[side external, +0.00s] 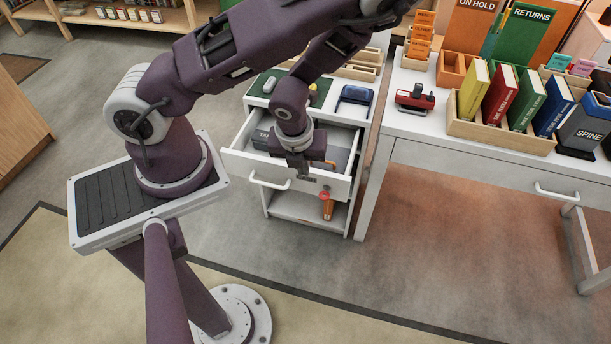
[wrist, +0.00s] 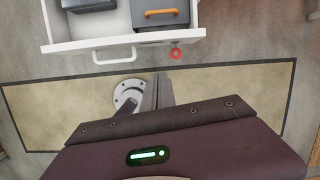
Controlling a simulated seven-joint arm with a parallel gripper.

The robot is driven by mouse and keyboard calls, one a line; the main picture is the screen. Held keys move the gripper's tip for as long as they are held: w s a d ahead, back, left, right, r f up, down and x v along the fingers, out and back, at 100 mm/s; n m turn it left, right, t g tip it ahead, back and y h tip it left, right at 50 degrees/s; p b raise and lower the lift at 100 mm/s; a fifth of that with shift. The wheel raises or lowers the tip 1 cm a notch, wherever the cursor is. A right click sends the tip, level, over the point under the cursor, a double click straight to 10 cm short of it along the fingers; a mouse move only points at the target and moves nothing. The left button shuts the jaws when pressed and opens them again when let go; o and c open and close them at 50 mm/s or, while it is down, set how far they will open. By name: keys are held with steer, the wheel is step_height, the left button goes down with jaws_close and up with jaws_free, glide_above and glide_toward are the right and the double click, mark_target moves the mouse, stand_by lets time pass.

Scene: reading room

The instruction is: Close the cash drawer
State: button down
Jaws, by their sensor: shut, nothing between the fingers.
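The white cash drawer (side external: 338,188) is pulled open from a small white cabinet (side external: 253,104). It has a bar handle (side external: 270,184), which also shows in the wrist view (wrist: 115,58). A dark grey box with an orange handle (wrist: 160,14) and another dark box (wrist: 88,4) lie inside. A red ring tag (wrist: 176,53) hangs by the drawer front. My gripper (side external: 306,177) is shut and empty, pointing down at the drawer front, right of the handle in the side view. I cannot tell whether it touches. In the wrist view its housing fills the bottom.
A white desk (side external: 430,158) stands to the right with a wooden book rack (side external: 500,138), a red stamp-like device (side external: 415,98) and sorting boxes. The cabinet top holds a green mat and a blue item (side external: 355,96). The floor in front of the drawer is clear.

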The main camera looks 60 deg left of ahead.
steer(key=s+f+m, duration=0.1)
steer(key=f+m, duration=0.1)
glide_toward(305, 179)
steer(key=s+d+f, duration=0.2)
steer(key=d+f, duration=0.1)
steer(key=f, duration=0.2)
steer(key=shift+w+a+f, duration=0.2)
steer(key=shift+w+a, duration=0.3)
steer(key=shift+w, duration=0.1)
steer(key=shift+w+a+f, duration=0.2)
steer(key=shift+w+a, duration=0.3)
steer(key=shift+w, duration=0.1)
steer(key=shift+w+a, duration=0.3)
steer(key=w+a, duration=1.2)
steer(key=shift+w+a, duration=0.3)
